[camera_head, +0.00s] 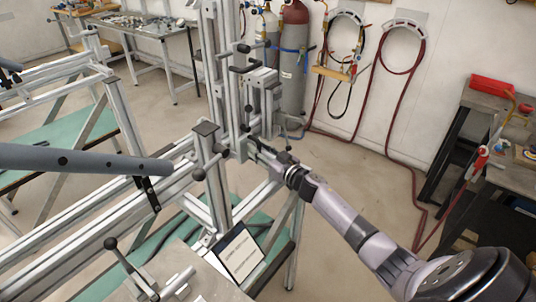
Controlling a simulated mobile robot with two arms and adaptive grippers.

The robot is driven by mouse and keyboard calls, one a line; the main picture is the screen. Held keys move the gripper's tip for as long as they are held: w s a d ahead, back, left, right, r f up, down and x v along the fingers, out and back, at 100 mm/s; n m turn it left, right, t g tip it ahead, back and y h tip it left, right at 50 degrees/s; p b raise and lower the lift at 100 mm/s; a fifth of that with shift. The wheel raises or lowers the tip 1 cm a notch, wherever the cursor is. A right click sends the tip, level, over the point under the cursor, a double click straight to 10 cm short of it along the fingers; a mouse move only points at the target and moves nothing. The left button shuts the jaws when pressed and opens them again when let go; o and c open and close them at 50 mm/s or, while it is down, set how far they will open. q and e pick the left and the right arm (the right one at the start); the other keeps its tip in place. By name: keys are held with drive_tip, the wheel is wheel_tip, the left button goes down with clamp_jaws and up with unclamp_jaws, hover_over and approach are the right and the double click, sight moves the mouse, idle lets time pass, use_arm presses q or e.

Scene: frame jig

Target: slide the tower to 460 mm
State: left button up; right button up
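The tower (217,65) is an upright of silver aluminium profile with clamps and black knobs, standing on the jig's long rail (110,228). My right arm reaches in from the lower right, and its gripper (256,148) is at the lower part of the tower, beside the carriage. The fingertips are small and partly merged with the metal parts, so I cannot tell whether they are closed on anything. A scale reading on the rail is not legible. My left gripper is not in view.
A thick grey tube (85,162) crosses the left side in front of the rail. A dark-framed card (238,252) and a black-knobbed lever (111,244) are in front. Gas cylinders (293,60) stand behind the tower; a workbench (500,105) is at right. The floor between is open.

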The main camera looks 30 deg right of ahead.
drive_tip(key=s+d, duration=0.1)
drive_tip(key=s, duration=1)
drive_tip(key=shift+s+d, duration=0.3)
drive_tip(key=shift+d, duration=0.05)
drive_tip(key=shift+s, duration=0.1)
